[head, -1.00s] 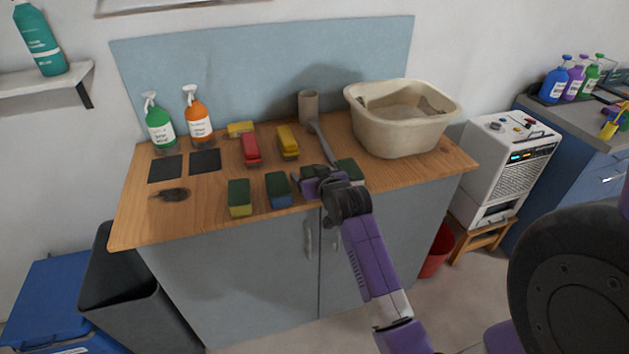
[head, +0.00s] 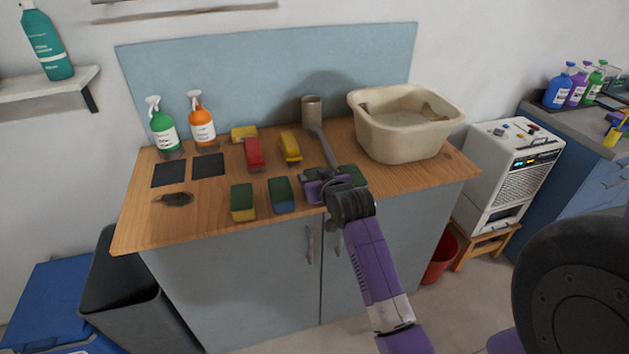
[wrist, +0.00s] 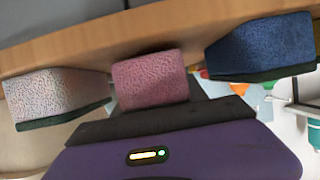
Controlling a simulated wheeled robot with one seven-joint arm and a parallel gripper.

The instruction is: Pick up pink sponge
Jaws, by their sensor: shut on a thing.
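The pink sponge (wrist: 150,80) is in the middle of the wrist view, right at the dark jaw of my gripper (wrist: 152,115). My gripper is shut on it. In the head view my gripper (head: 324,188) is at the front edge of the wooden counter and largely hides the pink sponge. A blue sponge with a green pad (wrist: 262,48) is on one side in the wrist view; it also shows in the head view (head: 281,195). A whitish sponge with a green pad (wrist: 55,93) is on the other side.
The wooden counter (head: 215,220) also bears a green-and-yellow sponge (head: 242,202), a red block (head: 253,155), yellow blocks, spray bottles (head: 201,119), a grey holder (head: 313,112) and a beige basin (head: 402,135). Neighbouring sponges sit close on both sides. The space above is free.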

